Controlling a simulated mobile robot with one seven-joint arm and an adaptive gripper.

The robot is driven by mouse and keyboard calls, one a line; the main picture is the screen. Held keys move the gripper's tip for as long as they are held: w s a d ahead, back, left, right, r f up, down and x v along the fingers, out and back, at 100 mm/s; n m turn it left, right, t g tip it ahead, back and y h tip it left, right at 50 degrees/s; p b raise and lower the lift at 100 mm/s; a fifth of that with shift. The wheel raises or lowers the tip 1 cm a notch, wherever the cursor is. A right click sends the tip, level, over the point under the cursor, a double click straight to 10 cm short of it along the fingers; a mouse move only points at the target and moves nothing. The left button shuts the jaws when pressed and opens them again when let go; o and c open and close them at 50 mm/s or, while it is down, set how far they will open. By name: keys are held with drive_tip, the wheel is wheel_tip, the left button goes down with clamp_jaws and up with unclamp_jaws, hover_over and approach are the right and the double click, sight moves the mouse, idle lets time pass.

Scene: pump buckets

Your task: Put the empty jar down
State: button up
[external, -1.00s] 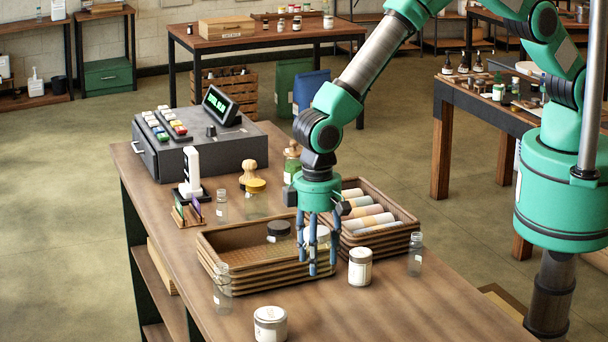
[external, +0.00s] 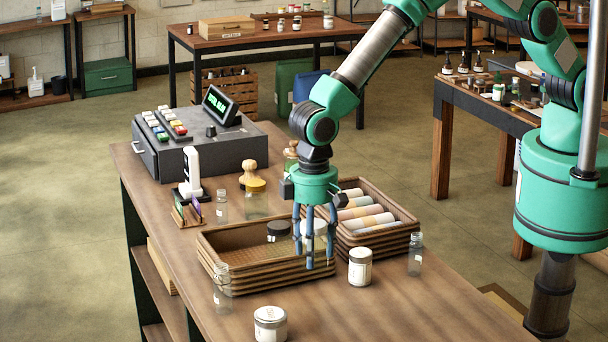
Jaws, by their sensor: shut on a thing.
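My gripper (external: 315,264) points straight down over the right end of the open wicker basket (external: 225,282) on the counter. Its blue fingers are shut around a clear jar with a pale lid (external: 320,228). The fingers hide much of the jar, so I cannot tell whether it touches the basket floor. A dark-lidded jar (external: 279,232) sits in the basket, just left of the fingers.
A second basket (external: 385,243) with rolled towels adjoins on the right. A white-labelled jar (external: 360,268), glass bottles (external: 415,255) (external: 222,290) and a squat jar (external: 270,324) stand around the baskets. The cash register (external: 200,145) is behind. The counter's front right is clear.

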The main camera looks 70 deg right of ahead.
drive_tip(key=w+d+r+n+b, duration=0.1)
drive_tip(key=w+d+r+n, duration=0.2)
drive_tip(key=w, duration=0.7)
drive_tip(key=w+d+r+n+b, duration=0.1)
drive_tip(key=w+d+r+n, duration=0.2)
drive_tip(key=w, duration=0.7)
drive_tip(key=d+r, duration=0.2)
drive_tip(key=d, duration=0.2)
drive_tip(key=shift+w+d+r+n, duration=0.2)
drive_tip(key=shift+w+r+n, duration=0.1)
drive_tip(key=shift+r, duration=0.1)
drive_tip(key=shift+f, duration=0.1)
wheel_tip(320, 180, down, 14)
drive_tip(key=shift+p, duration=0.6)
drive_tip(key=shift+f, duration=1.9)
drive_tip(key=shift+f, duration=0.25)
drive_tip(key=o, duration=1.3)
drive_tip(key=shift+s, duration=0.1)
